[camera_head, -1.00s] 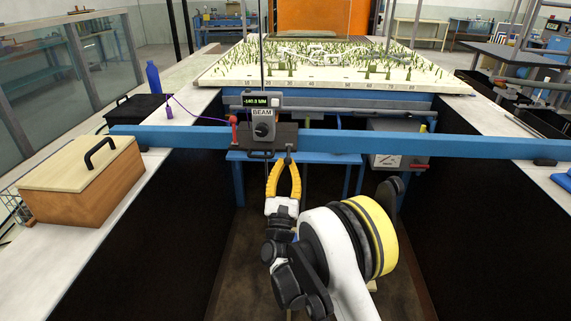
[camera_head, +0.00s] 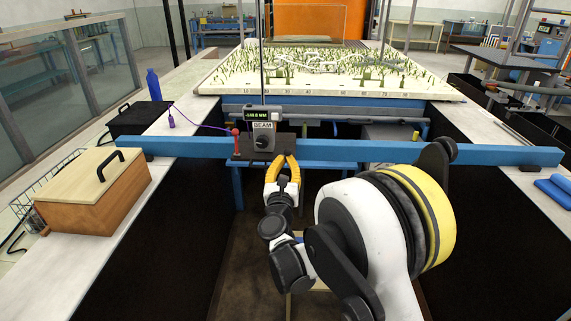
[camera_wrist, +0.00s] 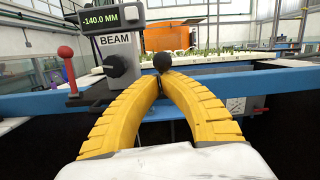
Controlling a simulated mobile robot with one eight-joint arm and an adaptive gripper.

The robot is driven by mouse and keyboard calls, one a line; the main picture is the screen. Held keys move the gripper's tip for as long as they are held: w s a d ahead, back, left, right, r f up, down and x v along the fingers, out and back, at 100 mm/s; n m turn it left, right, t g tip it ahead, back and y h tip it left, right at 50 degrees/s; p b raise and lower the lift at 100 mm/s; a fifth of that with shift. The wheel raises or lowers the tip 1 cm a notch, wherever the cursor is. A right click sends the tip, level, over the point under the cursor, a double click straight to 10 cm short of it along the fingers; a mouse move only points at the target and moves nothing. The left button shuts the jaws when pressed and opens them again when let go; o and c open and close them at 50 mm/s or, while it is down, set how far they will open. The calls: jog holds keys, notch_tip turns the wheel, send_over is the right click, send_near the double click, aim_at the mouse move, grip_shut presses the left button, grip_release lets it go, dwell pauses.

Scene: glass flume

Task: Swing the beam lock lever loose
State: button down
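The grey beam carriage (camera_head: 263,131), marked BEAM, sits on the blue beam; its green display reads -140.0 MM in the wrist view (camera_wrist: 115,17). A lever with a black ball knob (camera_wrist: 162,62) stands to the right of the carriage's round black knob. A second lever with a red ball (camera_wrist: 66,51) stands on the carriage's left; it also shows in the head view (camera_head: 235,132). My gripper (camera_wrist: 161,76) has its yellow fingertips close together at the black-knobbed lever, just below its ball. Whether they press on the stem cannot be told. In the head view my gripper (camera_head: 285,158) hides that lever.
The blue beam (camera_head: 420,153) spans the dark flume between two pale side ledges. A wooden box (camera_head: 92,190) stands on the left ledge, with a blue bottle (camera_head: 154,84) behind. A model bed with small trees (camera_head: 330,75) lies beyond. Blue cloths (camera_head: 553,190) lie on the right ledge.

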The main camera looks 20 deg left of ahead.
jog(key=shift+w+r, duration=0.1)
jog(key=shift+r, duration=0.45)
jog(key=shift+w+a+r, duration=0.15)
jog(key=shift+w+r, duration=0.3)
jog(key=shift+r, duration=0.05)
jog(key=shift+w+r, duration=0.1)
jog(key=shift+r, duration=0.05)
